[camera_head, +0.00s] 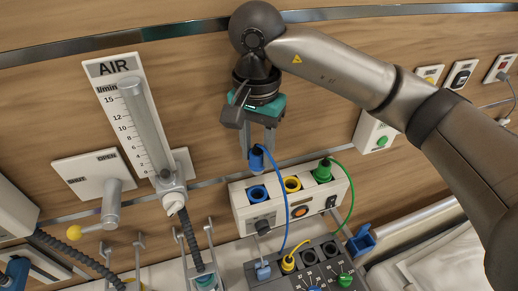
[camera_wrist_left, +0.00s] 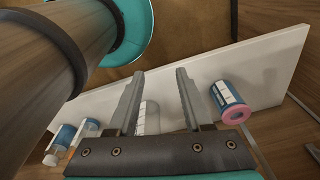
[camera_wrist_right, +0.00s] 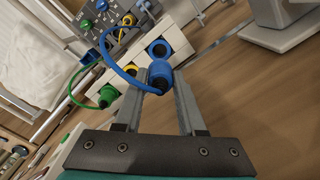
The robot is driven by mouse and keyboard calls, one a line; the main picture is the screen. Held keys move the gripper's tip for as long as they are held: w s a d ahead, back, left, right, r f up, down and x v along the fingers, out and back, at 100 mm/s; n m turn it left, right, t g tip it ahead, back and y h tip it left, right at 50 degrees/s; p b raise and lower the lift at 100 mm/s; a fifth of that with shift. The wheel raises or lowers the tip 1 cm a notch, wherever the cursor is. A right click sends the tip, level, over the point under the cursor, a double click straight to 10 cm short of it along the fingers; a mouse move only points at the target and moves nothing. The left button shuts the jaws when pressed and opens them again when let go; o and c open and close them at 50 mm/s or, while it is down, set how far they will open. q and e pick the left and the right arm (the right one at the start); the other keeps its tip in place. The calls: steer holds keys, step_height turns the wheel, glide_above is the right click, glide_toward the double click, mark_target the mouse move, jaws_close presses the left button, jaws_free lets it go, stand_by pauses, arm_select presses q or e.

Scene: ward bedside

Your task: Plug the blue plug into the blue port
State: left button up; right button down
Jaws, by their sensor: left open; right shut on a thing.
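My right gripper (camera_head: 258,142) is shut on the blue plug (camera_head: 256,160), which points down and trails a blue cable. The blue port (camera_head: 257,193) is a blue-ringed socket at the left of the white box (camera_head: 243,215). The plug is just above this port and apart from it in the head view. In the right wrist view the plug (camera_wrist_right: 160,75) sits between the fingertips, with the blue port (camera_wrist_right: 159,48) close beyond it. My left gripper (camera_wrist_left: 156,75) is open and empty in the left wrist view; I cannot make it out in the head view.
A yellow port (camera_head: 292,184) and a green plug (camera_head: 323,172) sit beside the blue port. Below is a grey console (camera_head: 305,270) with cables. An AIR flowmeter (camera_head: 140,125) stands to the left. A shelf (camera_wrist_left: 265,62) with bottles is near my left gripper.

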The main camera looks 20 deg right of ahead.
mark_target(257, 175)
steer(key=shift+f, duration=0.55)
steer(key=shift+s+f+b, duration=0.1)
steer(key=shift+f+b, duration=0.25)
steer(key=shift+b, duration=0.05)
steer(key=shift+f+b, duration=0.35)
steer(key=shift+f, duration=0.5)
arm_select(q)
steer(key=shift+s+f+b, duration=0.4)
steer(key=shift+s+f, duration=0.6)
steer(key=shift+f, duration=0.2)
arm_select(e)
steer(key=shift+f, duration=1.2)
arm_select(q)
steer(key=shift+a+f, duration=0.1)
steer(key=shift+f, duration=0.15)
arm_select(e)
steer(key=shift+f, duration=0.1)
arm_select(q)
steer(key=shift+s+f+b, duration=0.1)
steer(key=shift+f+b, duration=0.15)
steer(key=shift+b, duration=0.3)
arm_select(e)
steer(key=shift+f, duration=0.1)
arm_select(q)
steer(key=shift+f+b, duration=1.15)
steer(key=shift+f, duration=0.05)
steer(key=shift+f, duration=0.2)
arm_select(e)
steer(key=shift+f, duration=0.2)
